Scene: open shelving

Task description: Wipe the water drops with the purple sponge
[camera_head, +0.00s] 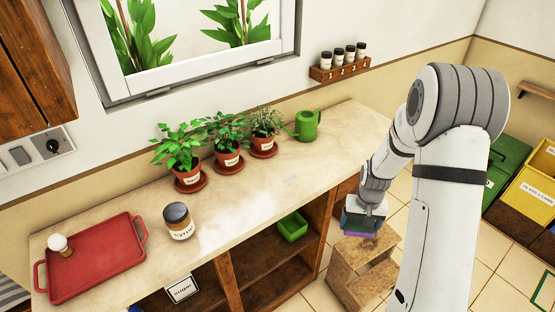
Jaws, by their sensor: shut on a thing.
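My gripper (362,222) is at the right, beyond the counter's front edge and above a wooden step stool. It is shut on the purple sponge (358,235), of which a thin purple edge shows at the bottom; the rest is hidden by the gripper. A faint bluish patch, likely the water drops (290,181), lies on the beige counter (330,150), to the left of my gripper and in front of the potted plants. The drops are too small to make out singly.
Potted plants (228,158) and a green watering can (307,125) stand along the back. A jar (179,222) and red tray (60,290) are at the left. The wooden step stool (350,275) stands on the floor. The counter's right part is clear.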

